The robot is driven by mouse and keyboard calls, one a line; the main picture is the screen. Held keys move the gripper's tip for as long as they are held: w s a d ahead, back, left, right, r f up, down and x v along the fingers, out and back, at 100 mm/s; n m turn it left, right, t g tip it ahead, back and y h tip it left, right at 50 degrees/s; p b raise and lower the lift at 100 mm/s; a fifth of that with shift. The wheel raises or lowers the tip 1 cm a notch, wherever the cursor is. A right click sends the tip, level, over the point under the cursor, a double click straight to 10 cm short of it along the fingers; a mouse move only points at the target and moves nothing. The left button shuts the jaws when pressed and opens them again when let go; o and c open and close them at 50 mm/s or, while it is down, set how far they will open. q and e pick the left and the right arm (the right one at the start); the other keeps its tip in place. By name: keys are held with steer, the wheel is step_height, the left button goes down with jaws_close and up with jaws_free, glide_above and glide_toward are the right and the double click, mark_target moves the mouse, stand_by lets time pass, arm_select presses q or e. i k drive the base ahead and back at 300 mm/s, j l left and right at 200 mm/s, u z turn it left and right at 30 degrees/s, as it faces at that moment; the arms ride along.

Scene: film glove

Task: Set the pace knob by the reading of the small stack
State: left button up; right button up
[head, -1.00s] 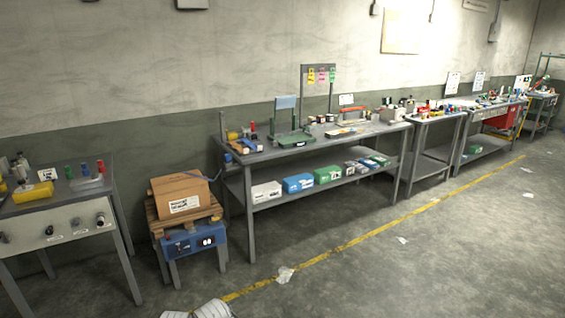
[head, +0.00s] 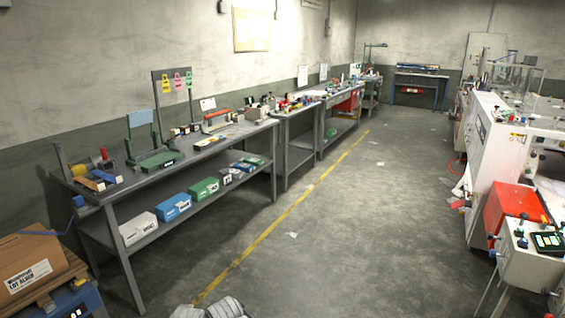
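A brown cardboard box (head: 30,262) with a white label sits at the lower left on a wooden pallet (head: 62,280). The pallet rests on a blue scale-like base (head: 82,303), cut off by the bottom edge. A bit of its dark display (head: 76,312) shows, but I cannot read it. This may be the small stack. I cannot identify the pace knob here; a control box (head: 530,255) with a dark screen (head: 548,241) and small controls stands at the right edge.
A long grey workbench (head: 165,174) with tools on top and boxes on its lower shelf stands along the left wall. More benches follow behind it. White machines (head: 500,160) and a red box (head: 508,207) stand on the right. The grey floor (head: 340,230) between is mostly clear, with a yellow line (head: 285,219).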

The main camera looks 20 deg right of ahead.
mark_target(493, 253)
steer(key=i+l+z, duration=0.15)
steer(key=z, duration=0.3)
steer(key=i+z, duration=0.6)
steer(key=z, duration=0.25)
steer(key=i+z, duration=0.3)
steer(key=i, duration=0.35)
steer(key=i+j+z, duration=0.1)
steer(key=i+z, duration=0.2)
steer(key=i, duration=0.4)
steer(key=i+l+z, duration=0.15)
steer(key=i+z, duration=0.25)
steer(key=i, duration=0.85)
